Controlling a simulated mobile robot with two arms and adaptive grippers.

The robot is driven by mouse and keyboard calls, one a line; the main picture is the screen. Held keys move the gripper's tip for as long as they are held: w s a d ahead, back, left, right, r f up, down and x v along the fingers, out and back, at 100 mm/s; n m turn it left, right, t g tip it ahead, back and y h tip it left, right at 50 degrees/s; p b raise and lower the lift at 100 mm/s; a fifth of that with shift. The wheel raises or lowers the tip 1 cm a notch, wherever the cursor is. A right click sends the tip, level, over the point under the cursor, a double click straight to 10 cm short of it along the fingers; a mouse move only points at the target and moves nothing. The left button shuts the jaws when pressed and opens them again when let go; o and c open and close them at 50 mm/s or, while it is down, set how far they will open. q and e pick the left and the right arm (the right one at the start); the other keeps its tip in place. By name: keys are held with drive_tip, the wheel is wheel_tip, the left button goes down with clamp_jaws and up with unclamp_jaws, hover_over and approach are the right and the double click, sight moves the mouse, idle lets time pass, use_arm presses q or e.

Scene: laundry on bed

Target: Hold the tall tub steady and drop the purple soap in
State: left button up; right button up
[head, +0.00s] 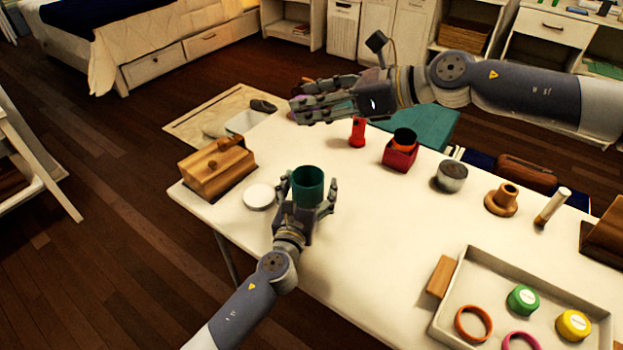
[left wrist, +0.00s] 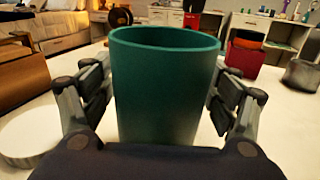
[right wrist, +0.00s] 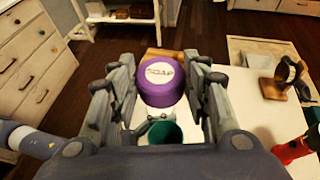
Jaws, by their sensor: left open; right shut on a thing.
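The tall teal tub (head: 308,188) stands upright on the white table, and its mouth faces up. My left gripper (head: 307,197) is open around it, with one finger on each side, as the left wrist view shows with the tub (left wrist: 165,90) between them. Small gaps seem to show beside the tub walls. My right gripper (head: 297,107) is shut on the purple soap (right wrist: 161,78), a round piece with a white SOAP label. It is held above the table, and the teal tub (right wrist: 165,132) shows below it. In the head view the fingers hide most of the soap.
A wooden box (head: 217,170) and a white round lid (head: 260,197) lie left of the tub. A red flashlight (head: 358,132), a red box (head: 400,155) and a metal tin (head: 451,176) stand to the right. A tray (head: 440,318) with rings and soaps sits at front right.

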use_arm(q)
drive_tip(key=shift+x, duration=1)
drive_tip(key=c, duration=1.1)
drive_tip(key=shift+c, duration=0.4)
